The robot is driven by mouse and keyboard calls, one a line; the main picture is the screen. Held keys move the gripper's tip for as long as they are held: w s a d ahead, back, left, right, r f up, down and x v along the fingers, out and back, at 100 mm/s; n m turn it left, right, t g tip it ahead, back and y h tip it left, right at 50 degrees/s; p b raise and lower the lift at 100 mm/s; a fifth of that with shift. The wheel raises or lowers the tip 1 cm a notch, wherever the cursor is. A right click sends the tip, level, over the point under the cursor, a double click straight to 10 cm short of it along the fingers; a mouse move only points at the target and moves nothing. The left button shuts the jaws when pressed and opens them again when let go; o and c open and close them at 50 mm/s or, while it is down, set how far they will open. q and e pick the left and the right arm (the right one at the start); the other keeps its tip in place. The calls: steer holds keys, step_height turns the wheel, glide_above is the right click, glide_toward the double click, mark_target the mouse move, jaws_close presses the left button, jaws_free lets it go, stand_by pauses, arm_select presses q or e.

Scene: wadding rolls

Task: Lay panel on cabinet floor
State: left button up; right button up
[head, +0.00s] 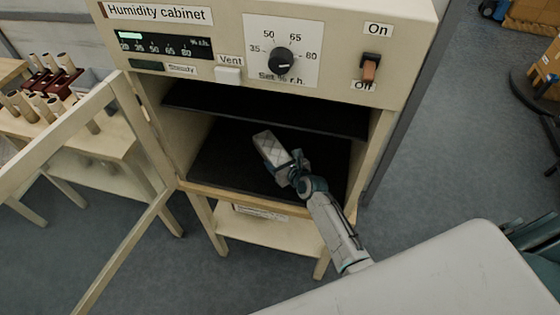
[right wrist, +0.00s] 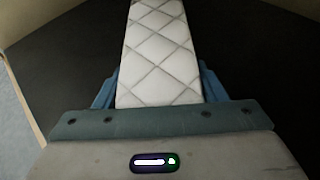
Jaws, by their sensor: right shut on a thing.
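The panel (head: 268,148) is a small white quilted piece with a diamond pattern. My right gripper (head: 291,170) is shut on its near end and holds it inside the open humidity cabinet (head: 205,103). In the right wrist view the panel (right wrist: 160,50) runs straight out from between the blue fingers. The dark cabinet floor (head: 220,162) lies beneath it; I cannot tell whether the panel touches it. My left gripper is not in view.
A dark shelf (head: 270,108) spans the cabinet above the floor. The cabinet's door (head: 62,135) stands open to the left. A side table (head: 85,135) at left holds several rolls in a dark red rack (head: 58,82). A pale surface (head: 430,275) fills the lower right.

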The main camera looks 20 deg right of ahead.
steer(key=shift+f, duration=0.2)
steer(key=o, duration=0.9)
steer(key=shift+o, duration=0.2)
steer(key=shift+r, duration=0.2)
steer(key=v, duration=1.2)
